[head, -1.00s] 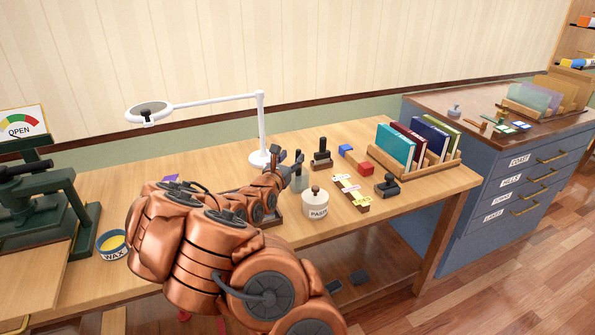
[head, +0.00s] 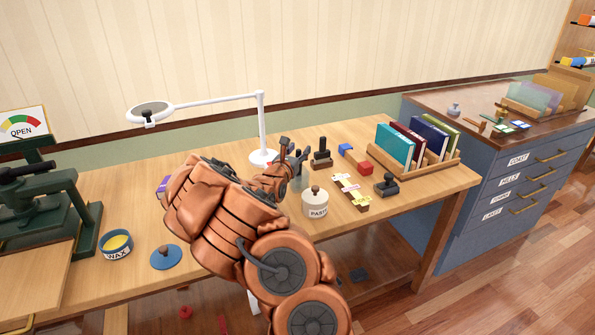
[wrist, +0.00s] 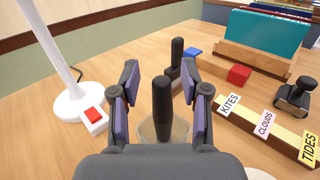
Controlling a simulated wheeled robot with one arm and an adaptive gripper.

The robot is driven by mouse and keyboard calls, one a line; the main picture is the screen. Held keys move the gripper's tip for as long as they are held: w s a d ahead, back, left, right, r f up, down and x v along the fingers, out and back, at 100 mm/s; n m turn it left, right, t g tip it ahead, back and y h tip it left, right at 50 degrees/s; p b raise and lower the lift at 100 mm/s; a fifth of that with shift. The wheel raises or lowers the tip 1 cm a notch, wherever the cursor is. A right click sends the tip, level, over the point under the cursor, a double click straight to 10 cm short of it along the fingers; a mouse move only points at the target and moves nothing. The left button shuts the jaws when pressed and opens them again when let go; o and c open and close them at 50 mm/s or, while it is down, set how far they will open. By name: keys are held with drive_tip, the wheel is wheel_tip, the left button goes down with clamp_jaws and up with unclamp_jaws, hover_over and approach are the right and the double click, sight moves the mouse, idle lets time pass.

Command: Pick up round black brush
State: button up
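A black, rounded upright handle (wrist: 162,108), which looks like the round black brush, rises from a pale translucent holder (wrist: 178,132) in the wrist view. Its lower end is hard to make out. My gripper (wrist: 160,78) is open, with one purple-padded finger on each side of the handle and visible gaps to it. In the head view my gripper (head: 293,152) is over the table beside the white paste jar (head: 316,203), and the arm and fingers mostly hide the handle.
A black upright-handled tool (head: 321,155) stands just beyond the gripper. A black stamp (head: 386,185), label strip (head: 350,192) and book rack (head: 425,172) are to the right. A white lamp (head: 262,130) stands behind. A wax tin (head: 117,245) is at left.

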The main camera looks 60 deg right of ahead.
clamp_jaws()
idle(0.4)
